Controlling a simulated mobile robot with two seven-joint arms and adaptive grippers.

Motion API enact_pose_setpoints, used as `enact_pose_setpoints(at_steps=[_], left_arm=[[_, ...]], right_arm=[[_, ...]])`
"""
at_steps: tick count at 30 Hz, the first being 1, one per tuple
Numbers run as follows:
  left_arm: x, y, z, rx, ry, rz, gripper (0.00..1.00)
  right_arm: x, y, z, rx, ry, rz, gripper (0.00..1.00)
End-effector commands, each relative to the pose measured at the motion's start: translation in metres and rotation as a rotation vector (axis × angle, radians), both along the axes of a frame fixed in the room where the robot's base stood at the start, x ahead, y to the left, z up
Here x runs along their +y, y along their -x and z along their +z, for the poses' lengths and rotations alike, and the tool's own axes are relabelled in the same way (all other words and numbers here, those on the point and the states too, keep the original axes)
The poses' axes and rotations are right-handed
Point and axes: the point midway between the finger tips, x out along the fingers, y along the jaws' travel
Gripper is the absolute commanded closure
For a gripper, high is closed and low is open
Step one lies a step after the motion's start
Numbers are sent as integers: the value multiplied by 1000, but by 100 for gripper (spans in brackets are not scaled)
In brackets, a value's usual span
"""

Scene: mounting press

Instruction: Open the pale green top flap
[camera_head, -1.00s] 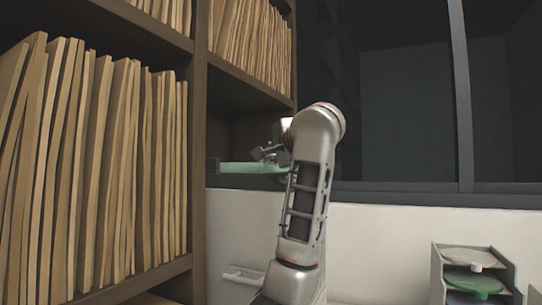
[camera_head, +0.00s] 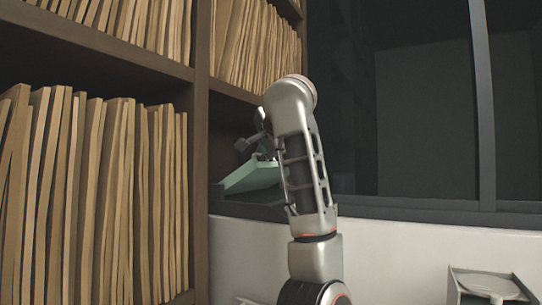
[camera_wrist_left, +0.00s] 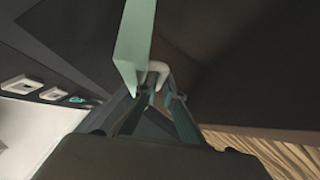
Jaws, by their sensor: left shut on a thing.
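The pale green top flap (camera_head: 252,177) shows in the head view behind my arm, at the dark ledge next to the bookcase. It is tilted, with its right side raised. In the left wrist view the flap (camera_wrist_left: 135,45) is a pale green panel reaching up from the fingertips, with a whitish handle-like piece (camera_wrist_left: 158,68) at its near end. My left gripper (camera_wrist_left: 161,90) is shut on the flap at this piece. In the head view the left gripper (camera_head: 258,145) is partly hidden by my arm. My right gripper is not in view.
A brown bookcase (camera_head: 201,150) packed with upright tan folders (camera_head: 95,190) stands close on the left. A dark ledge (camera_head: 430,212) runs above a white front (camera_head: 420,255). A small grey box (camera_head: 490,285) is at the lower right.

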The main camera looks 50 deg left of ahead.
Motion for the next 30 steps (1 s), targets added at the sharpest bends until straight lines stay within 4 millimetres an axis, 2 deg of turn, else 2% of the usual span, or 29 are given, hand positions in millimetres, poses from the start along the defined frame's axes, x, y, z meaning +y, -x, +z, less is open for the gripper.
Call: enact_pose_setpoints(at_steps=[1,9,26,27,30], left_arm=[[4,2,6,-1,-1,2,100],[17,6,14,0,-2,4,100],[21,8,18,-1,-6,5,100],[21,8,18,-1,-6,5,87],[21,8,17,-2,-5,6,85]], right_arm=[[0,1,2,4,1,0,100],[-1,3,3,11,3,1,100],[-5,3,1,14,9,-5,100],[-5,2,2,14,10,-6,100],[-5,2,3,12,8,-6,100]])
